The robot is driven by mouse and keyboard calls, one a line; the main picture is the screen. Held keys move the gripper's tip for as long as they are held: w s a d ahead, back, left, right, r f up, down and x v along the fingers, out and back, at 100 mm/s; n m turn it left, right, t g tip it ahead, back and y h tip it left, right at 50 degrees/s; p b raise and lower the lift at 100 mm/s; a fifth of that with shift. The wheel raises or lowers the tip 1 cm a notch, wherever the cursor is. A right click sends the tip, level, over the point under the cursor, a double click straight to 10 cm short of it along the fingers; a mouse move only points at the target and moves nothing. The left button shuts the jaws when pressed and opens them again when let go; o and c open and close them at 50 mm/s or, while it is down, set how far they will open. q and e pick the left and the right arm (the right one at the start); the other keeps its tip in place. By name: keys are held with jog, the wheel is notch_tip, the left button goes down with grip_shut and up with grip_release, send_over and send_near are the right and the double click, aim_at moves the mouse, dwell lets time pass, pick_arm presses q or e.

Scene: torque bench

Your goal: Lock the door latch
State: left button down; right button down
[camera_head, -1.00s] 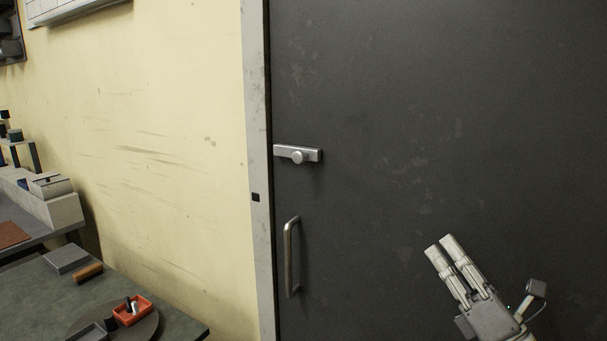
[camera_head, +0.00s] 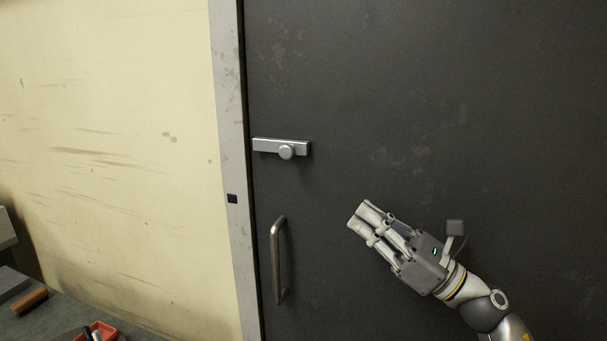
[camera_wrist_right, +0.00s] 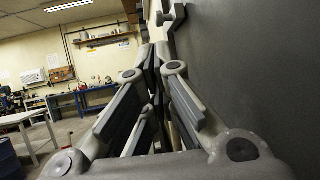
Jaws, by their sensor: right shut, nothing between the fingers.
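The door latch (camera_head: 268,145) is a silver bar with a round knob (camera_head: 286,152), set level on the dark grey door (camera_head: 430,90) near its left edge. The latch also shows at the top of the right wrist view (camera_wrist_right: 172,14). My right gripper (camera_head: 360,215) is in front of the door, below and to the right of the latch and apart from it. Its fingers are shut with nothing between them and point up and left. In the right wrist view its fingers (camera_wrist_right: 158,62) converge ahead. My left gripper is not in view.
A vertical door handle (camera_head: 278,262) sits below the latch, left of my right gripper. The light door frame (camera_head: 227,120) has a small black plate (camera_head: 232,199). A bench with a red tray (camera_head: 103,331) and a brown block (camera_head: 30,302) stands at the lower left.

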jog(key=p, duration=0.6)
send_near(277, 148)
jog(key=shift+s+a+r, duration=0.2)
jog(key=shift+a+r, duration=0.1)
jog(key=shift+a, duration=0.25)
jog(key=shift+s+a+r, duration=0.2)
jog(key=shift+a+r, duration=0.1)
jog(key=shift+a, duration=0.25)
jog(key=shift+w+a+r+p, duration=0.15)
jog(key=shift+w+a+p, duration=0.1)
jog(key=shift+a+p, duration=0.2)
jog(key=shift+a, duration=0.15)
jog(key=shift+w, duration=0.1)
jog(key=shift+a+b, duration=0.3)
jog(key=shift+b, duration=0.15)
jog(key=a+b, duration=0.1)
jog(key=w+a, duration=0.1)
jog(key=a, duration=0.1)
jog(key=a+b, duration=0.1)
jog(key=shift+w+a+b, duration=0.2)
jog(key=shift+w+b, duration=0.1)
jog(key=shift+b, duration=0.05)
